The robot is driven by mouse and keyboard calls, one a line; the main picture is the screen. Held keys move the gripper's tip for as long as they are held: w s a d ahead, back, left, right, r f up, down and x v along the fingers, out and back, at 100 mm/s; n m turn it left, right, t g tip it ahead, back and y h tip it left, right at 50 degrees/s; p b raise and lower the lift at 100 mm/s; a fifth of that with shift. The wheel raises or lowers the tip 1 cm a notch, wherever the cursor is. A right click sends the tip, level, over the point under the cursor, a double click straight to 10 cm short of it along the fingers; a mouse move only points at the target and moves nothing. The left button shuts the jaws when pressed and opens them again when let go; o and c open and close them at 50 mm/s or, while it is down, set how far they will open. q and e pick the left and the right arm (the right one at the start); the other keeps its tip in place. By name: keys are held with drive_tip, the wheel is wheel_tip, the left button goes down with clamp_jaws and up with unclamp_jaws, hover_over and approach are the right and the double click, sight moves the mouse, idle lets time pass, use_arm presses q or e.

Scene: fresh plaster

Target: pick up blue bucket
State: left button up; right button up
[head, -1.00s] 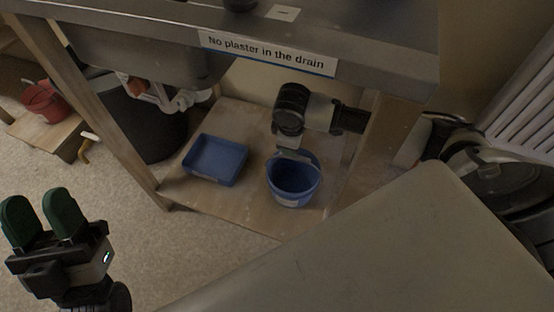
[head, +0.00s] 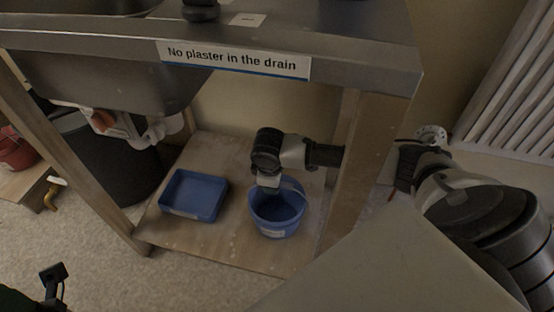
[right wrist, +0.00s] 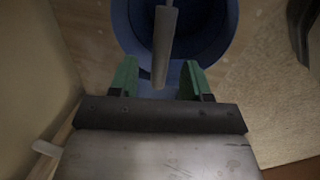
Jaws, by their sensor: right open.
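The blue bucket (head: 277,215) stands upright on the wooden lower shelf under the sink, with a pale label on its front. My right gripper (head: 268,185) is at its back-left rim in the head view. In the right wrist view, my right gripper (right wrist: 160,64) has its green fingers apart. The grey handle (right wrist: 165,40) of the bucket (right wrist: 125,25) shows between them, and the fingers are not closed on it. Only dark parts of my left gripper (head: 14,299) show at the bottom left corner; its jaws cannot be made out.
A blue tray (head: 193,196) lies on the shelf (head: 215,242) left of the bucket. Wooden legs (head: 366,145) and the steel sink top (head: 375,50) frame the space. A black bin (head: 110,165) stands behind at left. A radiator (head: 510,85) is at right.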

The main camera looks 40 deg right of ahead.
drive_tip(key=shift+w+d+f+b, duration=0.1)
drive_tip(key=shift+f+b, duration=0.15)
drive_tip(key=shift+f, duration=0.4)
drive_tip(key=shift+w+d+f+b, duration=0.1)
drive_tip(key=shift+f+b, duration=0.1)
drive_tip(key=shift+f, duration=0.4)
drive_tip(key=shift+c, duration=0.3)
drive_tip(key=shift+r, duration=0.1)
clamp_jaws()
